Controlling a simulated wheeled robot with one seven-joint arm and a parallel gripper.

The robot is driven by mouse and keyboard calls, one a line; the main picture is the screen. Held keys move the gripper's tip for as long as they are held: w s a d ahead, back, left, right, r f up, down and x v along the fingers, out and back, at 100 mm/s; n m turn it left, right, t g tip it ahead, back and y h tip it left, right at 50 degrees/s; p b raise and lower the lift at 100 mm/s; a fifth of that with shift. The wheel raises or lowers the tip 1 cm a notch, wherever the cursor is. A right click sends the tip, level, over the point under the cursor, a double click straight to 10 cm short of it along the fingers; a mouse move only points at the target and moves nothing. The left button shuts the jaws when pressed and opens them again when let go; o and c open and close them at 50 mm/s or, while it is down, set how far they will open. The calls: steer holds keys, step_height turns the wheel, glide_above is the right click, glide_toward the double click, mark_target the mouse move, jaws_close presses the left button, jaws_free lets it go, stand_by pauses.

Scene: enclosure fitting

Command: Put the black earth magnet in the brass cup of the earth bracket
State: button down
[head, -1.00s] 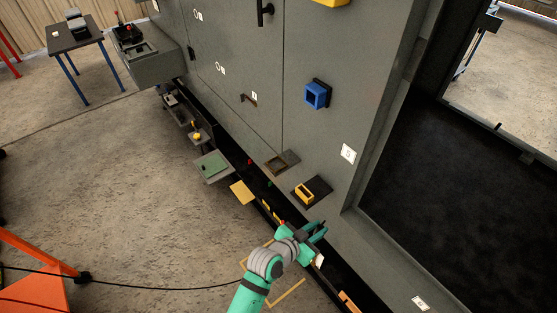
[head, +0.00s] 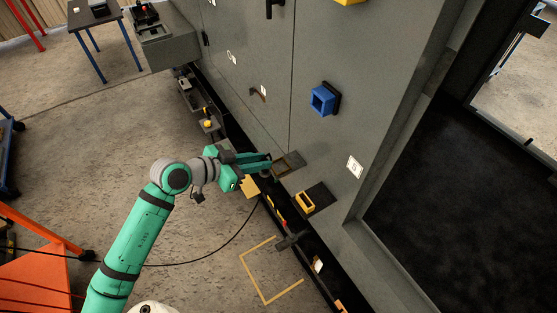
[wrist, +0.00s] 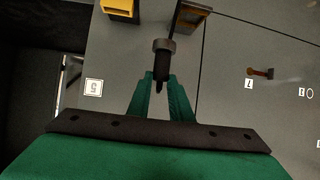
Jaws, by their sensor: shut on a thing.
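My gripper (head: 266,164) is shut on the black earth magnet. In the wrist view the magnet (wrist: 162,58) shows as a dark stem with a wider grey round end, pointing away from my fingers (wrist: 161,90). The earth bracket (head: 289,163) is a dark plate on the cabinet face with a brownish brass-coloured square cup. My gripper is just left of it, and the magnet appears apart from it. In the wrist view the bracket (wrist: 195,16) is cut by the top edge, right of the magnet. The inside of the cup is hidden there.
A yellow socket on a dark plate (head: 306,201) is right of the bracket. A blue socket (head: 322,100) sits higher on the cabinet. A dark trough (head: 318,262) with small parts runs along the cabinet foot. A dark tool-like thing (head: 291,240) lies there.

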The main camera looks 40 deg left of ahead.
steer(key=w+a+f, duration=0.1)
steer(key=w+f, duration=0.2)
steer(key=w, duration=0.1)
steer(key=w+f, duration=0.3)
steer(key=w, duration=0.1)
steer(key=w+a+f, duration=0.1)
steer(key=w+f, duration=0.2)
steer(key=shift+w+a+f, duration=0.2)
steer(key=shift+w+a, duration=0.15)
steer(key=shift+w, duration=0.05)
steer(key=shift+s+f, duration=0.1)
steer(key=shift+f, duration=1.3)
steer(key=c, duration=1.6)
jaws_free()
steer(key=v, duration=1.2)
steer(key=shift+s, duration=0.1)
